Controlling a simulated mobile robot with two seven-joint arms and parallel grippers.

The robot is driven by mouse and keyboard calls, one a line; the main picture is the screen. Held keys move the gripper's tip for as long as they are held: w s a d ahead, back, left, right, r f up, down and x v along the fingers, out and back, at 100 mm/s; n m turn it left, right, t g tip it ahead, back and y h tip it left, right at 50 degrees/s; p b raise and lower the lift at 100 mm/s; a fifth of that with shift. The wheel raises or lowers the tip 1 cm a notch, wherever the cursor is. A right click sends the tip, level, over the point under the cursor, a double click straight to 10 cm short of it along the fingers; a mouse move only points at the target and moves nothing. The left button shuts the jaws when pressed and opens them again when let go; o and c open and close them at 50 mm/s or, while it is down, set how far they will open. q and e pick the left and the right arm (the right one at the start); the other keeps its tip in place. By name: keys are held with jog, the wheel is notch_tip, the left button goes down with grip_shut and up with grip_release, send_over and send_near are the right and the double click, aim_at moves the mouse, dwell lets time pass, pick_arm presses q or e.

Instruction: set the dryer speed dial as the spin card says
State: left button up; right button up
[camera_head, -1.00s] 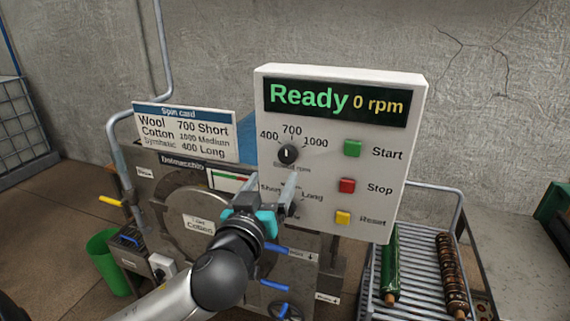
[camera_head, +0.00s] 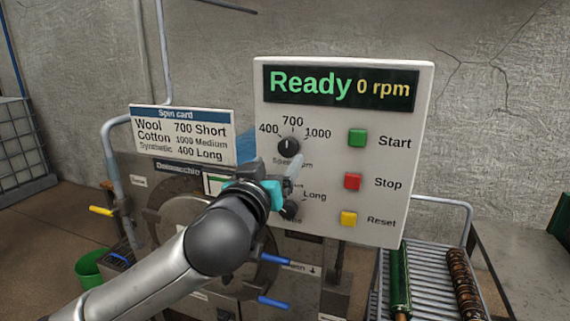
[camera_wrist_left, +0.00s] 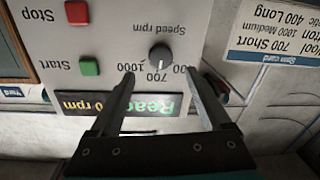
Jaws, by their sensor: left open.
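The white control panel (camera_head: 345,235) shows "Ready 0 rpm" on its display (camera_head: 340,87). The black speed dial (camera_head: 288,147) is marked 400, 700 and 1000; its white pointer faces up, toward 700. The dial shows upside down in the wrist view (camera_wrist_left: 160,57). The spin card (camera_head: 182,134) reads Wool 700 Short, Cotton 1000 Medium, Synthetic 400 Long. My left gripper (camera_head: 279,163) is open, just in front of and below the dial. In the wrist view its fingers (camera_wrist_left: 161,73) stand either side of the dial's line, apparently not touching it. My right gripper is not in view.
A lower dial (camera_head: 291,210), partly hidden by my gripper, has a "Long" mark. Green Start (camera_head: 357,138), red Stop (camera_head: 352,181) and yellow Reset (camera_head: 348,218) buttons are at the panel's right. A roller rack (camera_head: 432,275) stands lower right.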

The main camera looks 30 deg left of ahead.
aim_at(287, 148)
pick_arm(q)
jog(key=shift+p+x, duration=0.4)
jog(key=shift+x, duration=3.15)
grip_shut()
